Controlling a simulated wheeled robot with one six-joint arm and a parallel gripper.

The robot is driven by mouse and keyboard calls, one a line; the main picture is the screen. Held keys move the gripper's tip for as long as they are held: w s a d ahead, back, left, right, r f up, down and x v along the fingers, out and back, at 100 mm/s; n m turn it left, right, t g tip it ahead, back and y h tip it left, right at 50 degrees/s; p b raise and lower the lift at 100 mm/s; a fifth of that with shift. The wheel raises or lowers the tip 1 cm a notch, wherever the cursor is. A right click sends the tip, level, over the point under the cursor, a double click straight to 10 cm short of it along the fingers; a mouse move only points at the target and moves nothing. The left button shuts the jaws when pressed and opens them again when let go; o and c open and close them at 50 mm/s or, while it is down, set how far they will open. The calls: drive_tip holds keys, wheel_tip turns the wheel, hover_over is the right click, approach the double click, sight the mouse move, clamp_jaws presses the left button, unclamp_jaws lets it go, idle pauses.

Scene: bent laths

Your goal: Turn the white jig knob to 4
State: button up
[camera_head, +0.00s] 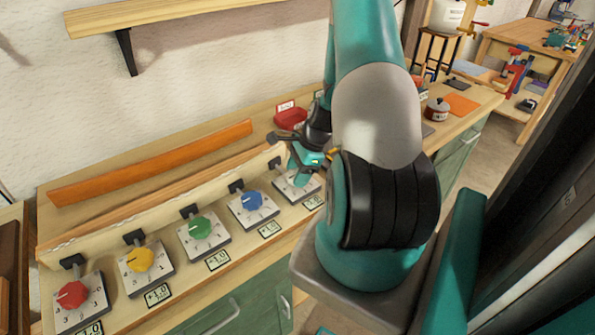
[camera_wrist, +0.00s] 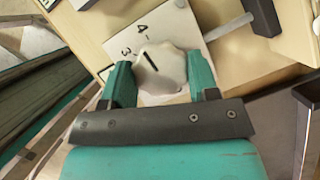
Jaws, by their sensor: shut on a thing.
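The white jig knob (camera_wrist: 165,75) is a scalloped dial on a pale plate (camera_wrist: 205,20) with printed numbers. My gripper (camera_wrist: 160,64) is shut on the knob, one green finger on each side of it. The knob's dark pointer line aims between the 3 and the 4. In the head view my gripper (camera_head: 307,163) is over the rightmost dial plate (camera_head: 302,193), and the arm and gripper hide most of that knob.
Blue (camera_head: 252,201), green (camera_head: 201,228), yellow (camera_head: 140,259) and red (camera_head: 73,294) knobs stand in a row to the left on the bench. An orange bent lath (camera_head: 150,165) lies behind them.

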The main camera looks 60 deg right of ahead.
drive_tip(key=shift+s+m, duration=0.1)
drive_tip(key=shift+m, duration=0.3)
drive_tip(key=o, duration=0.9)
drive_tip(key=b+v, duration=0.1)
drive_tip(key=v, duration=1.6)
drive_tip(key=shift+s+a+r+b, duration=0.15)
drive_tip(key=shift+s+r+b, duration=0.1)
drive_tip(key=shift+b, duration=0.15)
drive_tip(key=shift+f, duration=0.1)
